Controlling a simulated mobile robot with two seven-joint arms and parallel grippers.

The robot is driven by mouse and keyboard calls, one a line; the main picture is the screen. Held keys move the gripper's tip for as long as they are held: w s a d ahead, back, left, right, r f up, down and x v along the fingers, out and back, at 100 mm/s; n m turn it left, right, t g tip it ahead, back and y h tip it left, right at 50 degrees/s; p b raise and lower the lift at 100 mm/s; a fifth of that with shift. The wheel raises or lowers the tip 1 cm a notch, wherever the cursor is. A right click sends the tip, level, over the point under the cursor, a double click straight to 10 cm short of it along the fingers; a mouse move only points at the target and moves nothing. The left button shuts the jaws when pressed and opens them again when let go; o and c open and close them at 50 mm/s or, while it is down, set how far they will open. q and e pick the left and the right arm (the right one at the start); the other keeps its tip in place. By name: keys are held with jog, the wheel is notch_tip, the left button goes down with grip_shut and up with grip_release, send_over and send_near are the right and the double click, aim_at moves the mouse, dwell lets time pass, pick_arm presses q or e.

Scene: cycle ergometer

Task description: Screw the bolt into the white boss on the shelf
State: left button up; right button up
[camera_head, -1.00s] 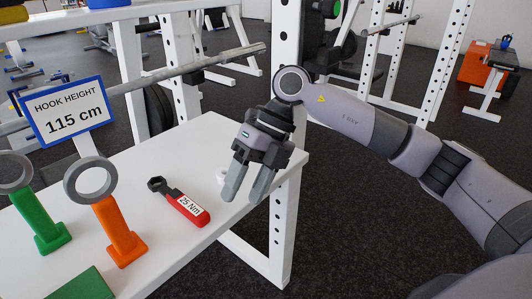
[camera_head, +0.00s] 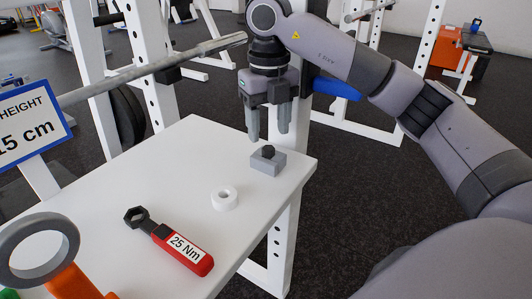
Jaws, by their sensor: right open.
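The white boss (camera_head: 225,198) is a short ring with a hole in its top, standing on the white shelf (camera_head: 170,180). A dark bolt head (camera_head: 268,151) shows on top of a small grey block (camera_head: 267,165) near the shelf's right corner. The bolt's shank, if any, is hidden in the block. My right gripper (camera_head: 268,136) points down with its two fingers apart, empty, just above the bolt and block. From this view I cannot tell the exact gap. My left gripper is not in view.
A red torque wrench (camera_head: 188,251) marked 25 Nm lies left of the boss. A grey ring on an orange stand (camera_head: 75,285) is at the lower left.

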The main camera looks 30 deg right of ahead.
aim_at(270, 149)
notch_tip(270, 149, down, 5)
jog(key=shift+d+r+b, duration=0.1)
jog(key=shift+d+b, duration=0.05)
jog(key=shift+b, duration=0.25)
grip_shut()
